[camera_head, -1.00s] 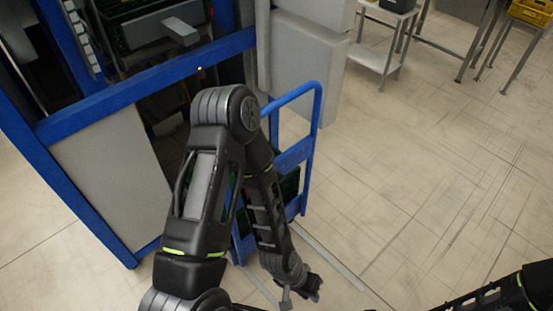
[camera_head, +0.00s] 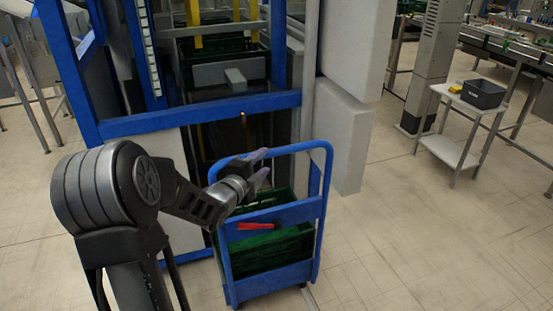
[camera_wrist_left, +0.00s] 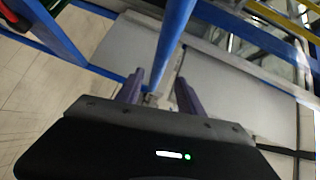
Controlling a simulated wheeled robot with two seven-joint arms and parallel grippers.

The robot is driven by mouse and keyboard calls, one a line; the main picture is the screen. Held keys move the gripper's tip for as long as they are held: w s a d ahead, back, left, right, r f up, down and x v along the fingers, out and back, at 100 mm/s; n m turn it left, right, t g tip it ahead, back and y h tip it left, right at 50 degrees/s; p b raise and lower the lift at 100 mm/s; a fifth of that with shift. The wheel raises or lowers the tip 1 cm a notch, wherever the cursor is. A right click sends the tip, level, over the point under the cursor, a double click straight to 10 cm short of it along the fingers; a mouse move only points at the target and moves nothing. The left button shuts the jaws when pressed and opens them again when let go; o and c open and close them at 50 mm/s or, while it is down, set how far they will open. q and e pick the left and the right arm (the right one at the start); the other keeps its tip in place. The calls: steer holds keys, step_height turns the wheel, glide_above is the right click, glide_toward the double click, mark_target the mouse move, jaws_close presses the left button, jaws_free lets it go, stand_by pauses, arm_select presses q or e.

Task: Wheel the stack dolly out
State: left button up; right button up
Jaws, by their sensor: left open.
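The stack dolly is a blue wheeled frame (camera_head: 318,205) with a raised push handle, standing in front of the blue-framed machine. A dark green crate (camera_head: 265,255) sits in it. My left gripper (camera_head: 262,166) is open at the top of the dolly's handle, its fingers close to the bar. In the left wrist view, the blue handle bar (camera_wrist_left: 172,50) runs down to the space between the two fingers (camera_wrist_left: 152,88). I cannot tell if they touch it. My right gripper is not in view.
The machine's blue frame (camera_head: 200,118) and grey panels stand behind and left of the dolly. A grey box-like cabinet (camera_head: 345,140) is behind it to the right. A small table (camera_head: 447,150) with a dark bin (camera_head: 483,94) is farther right. The floor at the right front is clear.

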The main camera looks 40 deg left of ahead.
mark_target(272, 155)
arm_select(q)
steer(key=shift+a+f, duration=0.1)
steer(key=shift+a, duration=0.05)
steer(key=shift+w, duration=0.15)
steer(key=p+x, duration=0.1)
steer(key=x, duration=0.6)
steer(key=shift+w+f, duration=0.1)
steer(key=shift+w, duration=0.25)
jaws_close()
stand_by(1.2)
